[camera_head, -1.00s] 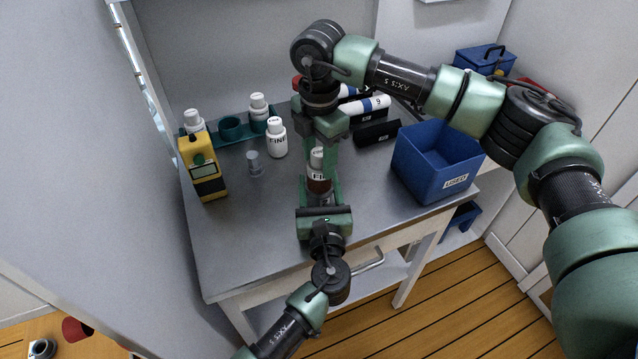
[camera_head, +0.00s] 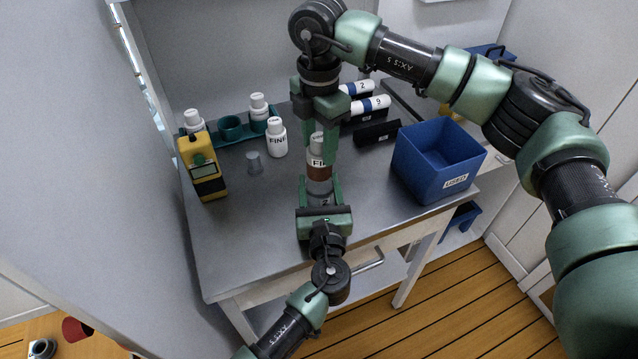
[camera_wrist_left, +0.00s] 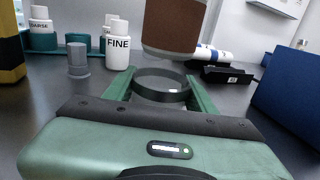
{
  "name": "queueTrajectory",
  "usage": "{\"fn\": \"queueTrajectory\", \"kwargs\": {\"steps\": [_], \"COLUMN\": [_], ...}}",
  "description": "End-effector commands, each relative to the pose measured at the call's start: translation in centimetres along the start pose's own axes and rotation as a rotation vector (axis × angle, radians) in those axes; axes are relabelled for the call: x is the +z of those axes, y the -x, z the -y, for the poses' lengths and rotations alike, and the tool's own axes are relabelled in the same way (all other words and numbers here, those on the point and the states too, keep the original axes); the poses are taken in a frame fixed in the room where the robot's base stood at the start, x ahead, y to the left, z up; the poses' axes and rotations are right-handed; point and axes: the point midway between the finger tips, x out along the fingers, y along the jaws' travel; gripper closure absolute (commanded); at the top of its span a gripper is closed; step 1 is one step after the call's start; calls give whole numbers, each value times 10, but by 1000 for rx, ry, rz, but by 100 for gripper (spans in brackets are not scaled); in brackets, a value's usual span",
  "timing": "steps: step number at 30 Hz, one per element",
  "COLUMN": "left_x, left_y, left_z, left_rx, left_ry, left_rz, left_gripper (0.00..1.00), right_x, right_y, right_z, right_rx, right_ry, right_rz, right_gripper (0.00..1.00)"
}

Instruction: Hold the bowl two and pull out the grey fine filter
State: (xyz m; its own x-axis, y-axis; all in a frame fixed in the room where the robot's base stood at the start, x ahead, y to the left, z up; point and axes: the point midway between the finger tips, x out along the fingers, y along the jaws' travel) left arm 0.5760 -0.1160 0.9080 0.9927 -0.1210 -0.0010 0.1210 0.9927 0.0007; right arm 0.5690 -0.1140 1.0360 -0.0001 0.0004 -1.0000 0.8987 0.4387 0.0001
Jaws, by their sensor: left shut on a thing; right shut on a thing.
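The grey fine filter (camera_head: 318,172) has a grey top, a white "FINE" label and a brown body. My right gripper (camera_head: 320,148) is shut on its upper part from above. In the left wrist view the filter's brown body (camera_wrist_left: 173,22) hangs upright over the bowl, its lower end just above the rim. Bowl two (camera_head: 319,188) is grey with a "2" on its front, and stands near the table's front edge. My left gripper (camera_head: 321,199) is shut around it from the front. Its dark open rim (camera_wrist_left: 160,88) shows between the left fingers.
A white "FINE" bottle (camera_head: 277,138) is near a teal rack (camera_head: 229,128) with bottles. A blue "USED" bin (camera_head: 437,165) stands at right. White cartridges (camera_head: 370,105) lie behind.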

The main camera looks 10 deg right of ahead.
Motion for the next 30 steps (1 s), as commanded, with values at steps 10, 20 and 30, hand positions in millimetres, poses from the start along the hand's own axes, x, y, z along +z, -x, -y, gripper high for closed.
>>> {"fn": "queueTrajectory", "kwargs": {"steps": [10, 20, 30], "left_x": [0, 0, -2], "left_y": [0, 0, 43], "left_z": [0, 0, 0], "left_rx": [0, 0, -1], "left_ry": [0, 0, 1], "left_rz": [-1, 0, -3], "left_gripper": [31, 19, 19], "right_x": [0, 0, 0], "right_y": [2, 1, 1], "right_z": [0, 0, 0], "right_rx": [1, 1, 0], "right_ry": [0, 0, 0], "right_rz": [0, 0, 0], "right_gripper": [97, 97, 97]}}
